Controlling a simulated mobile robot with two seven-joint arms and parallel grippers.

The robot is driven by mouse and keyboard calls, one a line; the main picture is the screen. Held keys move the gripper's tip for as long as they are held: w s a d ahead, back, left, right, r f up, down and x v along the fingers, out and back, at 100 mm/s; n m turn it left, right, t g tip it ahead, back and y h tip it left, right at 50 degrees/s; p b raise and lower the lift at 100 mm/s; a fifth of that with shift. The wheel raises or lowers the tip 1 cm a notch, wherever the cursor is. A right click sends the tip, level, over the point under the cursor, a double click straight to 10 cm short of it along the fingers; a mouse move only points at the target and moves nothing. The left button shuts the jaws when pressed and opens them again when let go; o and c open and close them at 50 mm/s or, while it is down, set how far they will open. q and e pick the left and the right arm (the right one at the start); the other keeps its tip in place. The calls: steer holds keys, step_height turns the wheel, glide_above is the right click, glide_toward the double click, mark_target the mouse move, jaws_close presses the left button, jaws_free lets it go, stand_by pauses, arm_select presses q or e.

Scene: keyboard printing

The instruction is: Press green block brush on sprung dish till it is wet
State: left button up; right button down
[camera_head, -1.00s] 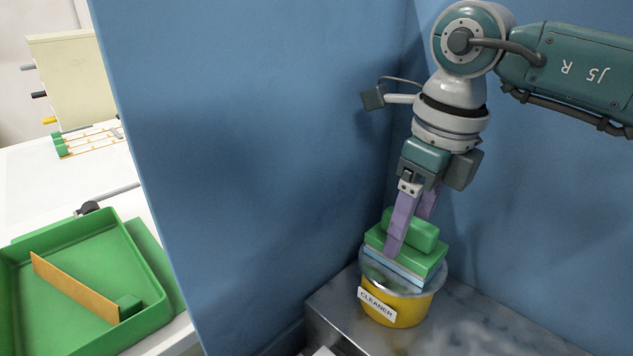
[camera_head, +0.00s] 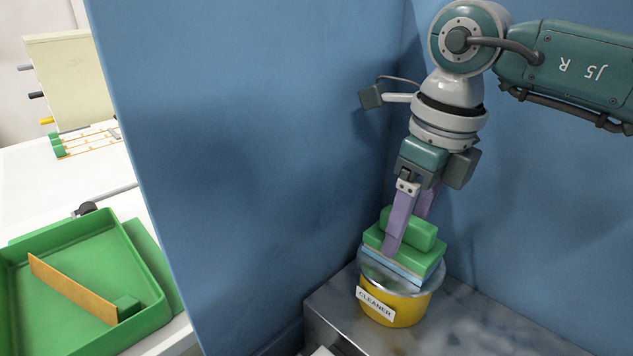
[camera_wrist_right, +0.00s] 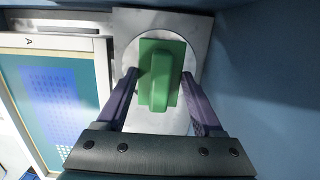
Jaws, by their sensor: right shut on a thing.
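The green block brush (camera_head: 402,243) has a raised green grip on top and a pale blue layer underneath. It sits on the metal dish (camera_head: 431,287) on top of the yellow pot labelled CLEANER (camera_head: 407,310). My right gripper (camera_head: 408,243) is shut on the brush's grip from above, with its purple fingers on either side. The right wrist view shows the green brush (camera_wrist_right: 160,78) from above, over the round dish. The brush's underside is hidden, so I cannot tell whether it is wet. My left gripper is not in view.
The pot stands on a grey metal ledge (camera_head: 480,325) in a corner between blue walls (camera_head: 260,150). At left, beyond the wall's edge, a green tray (camera_head: 60,275) holds an orange squeegee-like strip (camera_head: 72,288) on a white table.

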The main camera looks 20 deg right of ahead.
step_height(320, 180, up, 7)
steer(key=p, duration=0.5)
steer(key=shift+f, duration=0.1)
